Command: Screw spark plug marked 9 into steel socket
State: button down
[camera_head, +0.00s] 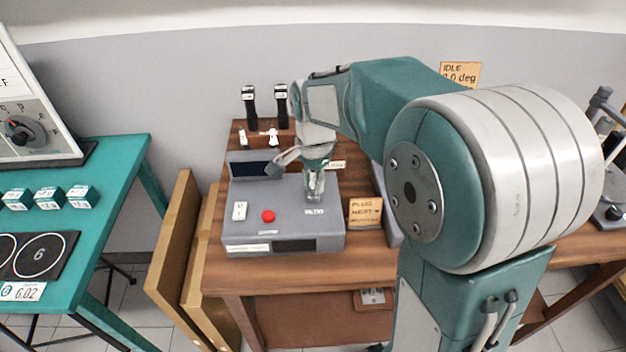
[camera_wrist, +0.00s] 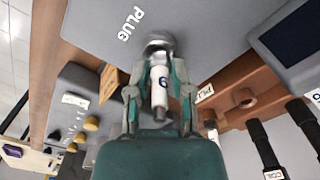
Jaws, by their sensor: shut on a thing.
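In the wrist view my gripper (camera_wrist: 158,75) is shut on a white spark plug (camera_wrist: 160,88) with a dark blue digit on its side. The digit reads as 9 or 6, depending on which way up it is. The plug's far end meets the round steel socket (camera_wrist: 158,43) on the grey box; how deep it sits I cannot tell. In the head view my gripper (camera_head: 315,188) points down at the right part of the grey box (camera_head: 290,236). The plug and socket are mostly hidden there by the fingers.
The grey box has a red button (camera_head: 268,216), a white switch (camera_head: 239,211) and a dark display. A tan sign (camera_head: 365,212) stands at its right. Behind it is a wooden rack (camera_head: 236,136) with two black sticks. A teal table (camera_head: 100,190) stands left, with wooden panels between.

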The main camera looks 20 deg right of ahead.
jog(key=m, duration=0.5)
jog(key=shift+c, duration=2.2)
grip_release()
jog(key=shift+r, duration=4.25)
jog(key=shift+s, duration=0.15)
jog(key=s+d+n+t, duration=0.1)
jog(key=s+n+t, duration=0.4)
jog(key=s+n, duration=1.2)
jog(key=shift+s+d+f+t, duration=0.3)
jog(key=shift+s+f, duration=0.15)
jog(key=shift+s, duration=0.8)
